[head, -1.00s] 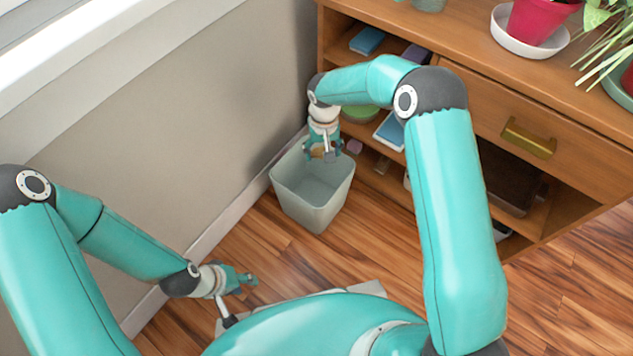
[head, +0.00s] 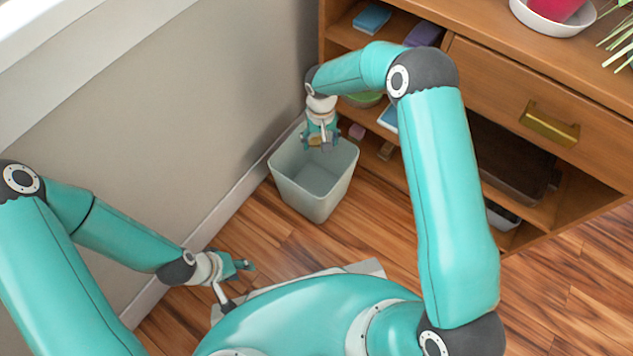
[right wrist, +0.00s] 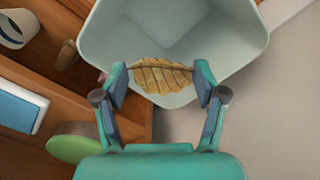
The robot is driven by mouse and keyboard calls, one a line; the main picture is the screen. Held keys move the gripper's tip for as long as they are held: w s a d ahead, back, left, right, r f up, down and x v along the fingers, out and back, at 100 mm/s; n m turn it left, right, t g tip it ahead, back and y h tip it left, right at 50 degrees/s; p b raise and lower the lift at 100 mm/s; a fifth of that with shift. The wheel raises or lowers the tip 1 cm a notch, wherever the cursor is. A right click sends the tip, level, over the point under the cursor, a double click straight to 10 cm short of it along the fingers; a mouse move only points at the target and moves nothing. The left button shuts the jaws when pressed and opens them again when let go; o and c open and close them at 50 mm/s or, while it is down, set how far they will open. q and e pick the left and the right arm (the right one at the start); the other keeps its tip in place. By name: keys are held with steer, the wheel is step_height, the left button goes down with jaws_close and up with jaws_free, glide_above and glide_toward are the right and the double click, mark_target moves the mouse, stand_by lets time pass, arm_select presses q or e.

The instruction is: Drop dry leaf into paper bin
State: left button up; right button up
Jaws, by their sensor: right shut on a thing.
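The dry leaf (right wrist: 160,77) is yellow-brown and lies between the fingertips of my right gripper (right wrist: 160,82) in the right wrist view. The gripper is shut on it. In the head view my right gripper (head: 319,141) points down over the opening of the paper bin (head: 312,190), a pale grey tapered bin on the floor. The bin's pale inside (right wrist: 175,35) shows behind the leaf in the right wrist view. My left gripper (head: 247,266) is low above the wood floor at the left, apart from the bin; its fingers are too small to judge.
The wooden shelf unit (head: 480,60) stands right of the bin, with blue and purple items on its open shelves and a brass-handled drawer (head: 550,122). The grey wall (head: 190,110) is close on the left.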

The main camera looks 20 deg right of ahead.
steer(key=o, duration=0.9)
steer(key=shift+o, duration=0.2)
step_height(320, 180, up, 12)
stand_by(0.5)
